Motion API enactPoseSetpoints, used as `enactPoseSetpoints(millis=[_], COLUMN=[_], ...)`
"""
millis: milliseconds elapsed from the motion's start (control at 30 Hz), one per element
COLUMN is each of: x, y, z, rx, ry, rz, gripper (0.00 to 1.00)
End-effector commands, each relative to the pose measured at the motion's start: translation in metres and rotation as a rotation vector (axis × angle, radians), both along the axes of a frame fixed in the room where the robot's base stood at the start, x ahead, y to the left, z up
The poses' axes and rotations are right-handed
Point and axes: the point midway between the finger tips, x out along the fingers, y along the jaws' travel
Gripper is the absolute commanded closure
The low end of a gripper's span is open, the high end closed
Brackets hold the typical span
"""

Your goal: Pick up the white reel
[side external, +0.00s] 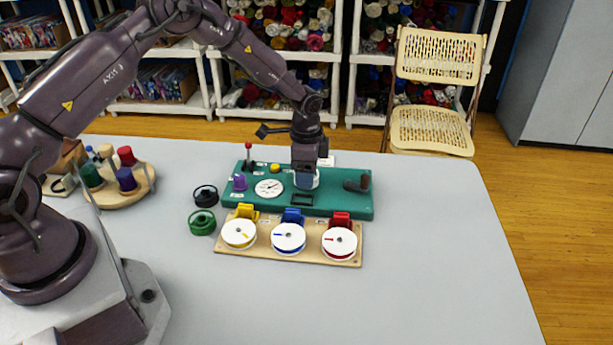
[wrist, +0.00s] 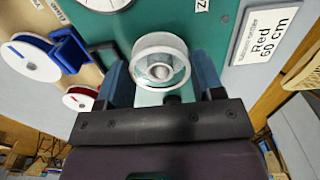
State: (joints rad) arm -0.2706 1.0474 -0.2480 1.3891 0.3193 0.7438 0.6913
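A white reel (wrist: 158,45) with a clear-looking hub is at the teal board (wrist: 225,12), in the middle of the wrist view. In the side view its white edge (side external: 314,182) shows under my gripper (side external: 305,178), which hides most of it. My gripper points down over the board. In the wrist view my gripper (wrist: 163,72) has its two blue fingers spread apart, one on each side of the reel. A gap shows on the right; on the left I cannot tell whether finger and reel touch.
A wooden board (side external: 225,250) in front carries three white discs with yellow, blue and red holders. A black reel (side external: 206,195) and a green reel (side external: 202,222) lie at left. A "Red 60 cm" sign (wrist: 265,35) stands behind. The table's right side is clear.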

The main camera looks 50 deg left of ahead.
Motion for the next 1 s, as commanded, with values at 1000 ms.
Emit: enactPoseSetpoints(millis=[1000], x=[0.0], y=[0.0], z=[0.058], rx=[0.0], ry=[-0.001], rz=[0.001], gripper=[0.55])
